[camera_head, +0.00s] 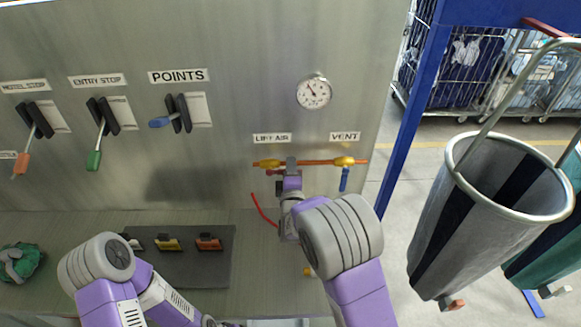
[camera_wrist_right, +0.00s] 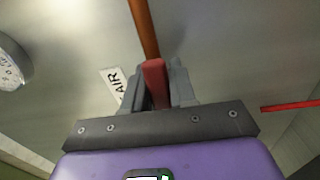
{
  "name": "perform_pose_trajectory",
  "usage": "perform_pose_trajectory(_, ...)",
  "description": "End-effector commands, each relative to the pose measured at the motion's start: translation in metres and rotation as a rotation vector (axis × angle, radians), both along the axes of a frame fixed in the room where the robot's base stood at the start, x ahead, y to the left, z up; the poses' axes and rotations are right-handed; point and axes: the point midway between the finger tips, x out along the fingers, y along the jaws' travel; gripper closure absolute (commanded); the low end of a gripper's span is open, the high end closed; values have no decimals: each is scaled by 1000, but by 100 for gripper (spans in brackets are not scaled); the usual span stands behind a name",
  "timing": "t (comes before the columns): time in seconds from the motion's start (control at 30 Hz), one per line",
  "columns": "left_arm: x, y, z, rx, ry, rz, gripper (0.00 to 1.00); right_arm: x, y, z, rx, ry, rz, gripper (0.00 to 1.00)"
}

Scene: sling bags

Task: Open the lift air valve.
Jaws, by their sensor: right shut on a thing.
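The lift air valve (camera_head: 267,163) is a yellow body on an orange pipe, below the LIFT AIR label (camera_head: 272,138). My right gripper (camera_head: 291,165) is at this valve and covers part of it. In the right wrist view its jaws (camera_wrist_right: 158,88) are shut on the red handle (camera_wrist_right: 154,78), with the orange pipe (camera_wrist_right: 143,28) just beyond. The handle's exact angle is hard to tell. The vent valve (camera_head: 343,161), to the right, has a blue handle (camera_head: 344,180) hanging down. My left arm is low at the left; its jaws cannot be made out.
A pressure gauge (camera_head: 314,92) is above the valves. Three levers, including POINTS (camera_head: 178,113), are on the panel's left. A red hose (camera_head: 262,210) hangs below the valve. A dark mat (camera_head: 190,270) lies on the ledge. A grey sling bag (camera_head: 465,215) hangs at right.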

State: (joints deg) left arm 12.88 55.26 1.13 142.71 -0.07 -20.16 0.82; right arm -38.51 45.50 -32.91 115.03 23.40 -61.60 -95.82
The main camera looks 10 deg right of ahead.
Motion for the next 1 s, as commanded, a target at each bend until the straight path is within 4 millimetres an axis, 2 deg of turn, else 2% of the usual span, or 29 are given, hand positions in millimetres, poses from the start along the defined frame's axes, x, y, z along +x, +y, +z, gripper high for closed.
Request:
perform_pose_trajectory(0.67,0,0,5,0,0,0,57,0,0,4,-60,6,1,100)
perform_pose_trajectory(0.7,0,0,5,0,0,0,57,0,0,4,-59,6,1,68)
perform_pose_trajectory(0.8,0,0,5,0,0,0,57,0,0,4,-58,6,1,53)
perform_pose_trajectory(1.0,0,0,5,0,0,0,57,0,0,4,-56,6,1,53)
